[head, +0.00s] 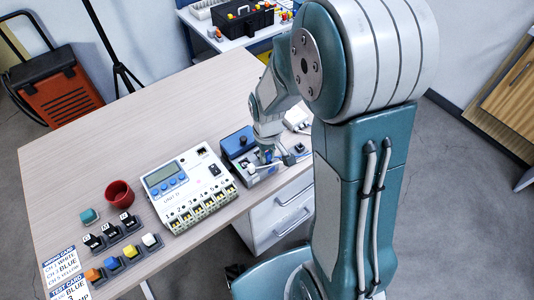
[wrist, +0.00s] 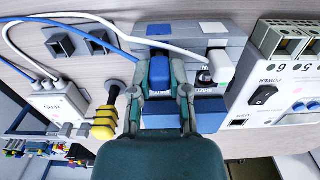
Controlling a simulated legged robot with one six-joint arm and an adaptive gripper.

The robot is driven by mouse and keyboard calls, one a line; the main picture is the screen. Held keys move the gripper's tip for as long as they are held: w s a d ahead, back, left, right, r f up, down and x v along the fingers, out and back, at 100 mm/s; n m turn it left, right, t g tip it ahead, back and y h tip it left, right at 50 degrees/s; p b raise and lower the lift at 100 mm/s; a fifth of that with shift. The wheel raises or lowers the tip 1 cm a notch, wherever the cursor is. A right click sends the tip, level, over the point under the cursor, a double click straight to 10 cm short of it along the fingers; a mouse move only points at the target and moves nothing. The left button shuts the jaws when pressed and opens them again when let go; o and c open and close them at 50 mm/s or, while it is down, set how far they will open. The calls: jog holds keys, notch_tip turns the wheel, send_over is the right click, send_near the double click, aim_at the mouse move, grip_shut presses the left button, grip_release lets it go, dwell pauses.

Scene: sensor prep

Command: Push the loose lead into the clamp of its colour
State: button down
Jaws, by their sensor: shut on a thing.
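My gripper (wrist: 160,85) is shut on the blue plug of the blue lead (wrist: 85,65) in the wrist view. The plug (wrist: 160,72) lies between the two fingers, over the grey clamp block (wrist: 190,45). The block has a blue patch (wrist: 158,29) and a white patch (wrist: 214,27). The blue plug lines up with the blue patch; I cannot tell whether it is seated in the clamp. A white plug (wrist: 222,65) on the white lead (wrist: 140,40) sits on the white-patch side. In the head view my gripper (head: 267,157) is at the block (head: 262,178), its tips partly hidden.
A white sensor box (wrist: 62,101) holds the leads' other ends. A yellow-and-black part (wrist: 105,121) is close beside my left finger. A white panel unit (head: 186,187) stands left of the block in the head view. A red cup (head: 119,192) and coloured switches are farther left.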

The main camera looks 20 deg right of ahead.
jog(key=shift+f, duration=0.35)
dwell(0.7)
jog(key=c, duration=0.5)
grip_release()
jog(key=shift+o, duration=0.7)
jog(key=shift+r, duration=0.15)
jog(key=shift+r, duration=3.4)
